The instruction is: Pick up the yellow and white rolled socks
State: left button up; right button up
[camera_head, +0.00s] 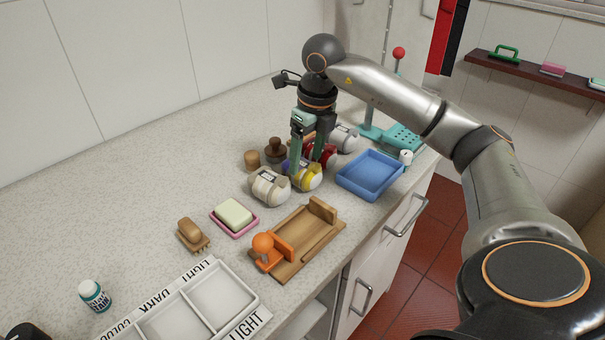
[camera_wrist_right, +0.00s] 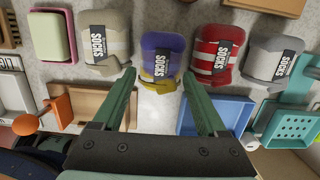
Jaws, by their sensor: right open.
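The yellow and white rolled socks (camera_head: 306,179) lie on the counter in the row of sock rolls, with a purple-blue part and a label. In the right wrist view the same roll (camera_wrist_right: 161,67) shows purple and yellow with a SOCKS label, between the fingertips. My right gripper (camera_head: 306,160) is open and points down over this roll, its green fingers partly hiding it in the head view. In the wrist view the open fingers (camera_wrist_right: 159,75) lie either side of the roll; contact cannot be told. My left gripper is not in view.
Beige-white socks (camera_head: 268,186) lie close on the left; red socks (camera_wrist_right: 212,55) and grey-white socks (camera_wrist_right: 274,58) lie on the right. A blue tray (camera_head: 371,175), wooden board (camera_head: 310,236) and soap dish (camera_head: 234,217) stand nearby. Counter at back left is clear.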

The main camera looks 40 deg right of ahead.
aim_at(303, 164)
jog(key=f, duration=0.2)
jog(key=w+f, duration=0.1)
jog(key=f, duration=0.1)
jog(key=shift+w+f, duration=0.1)
jog(key=shift+f, duration=0.15)
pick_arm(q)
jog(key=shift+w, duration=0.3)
pick_arm(e)
jog(key=c, duration=1)
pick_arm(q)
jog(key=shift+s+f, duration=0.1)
pick_arm(e)
jog(key=shift+r, duration=0.1)
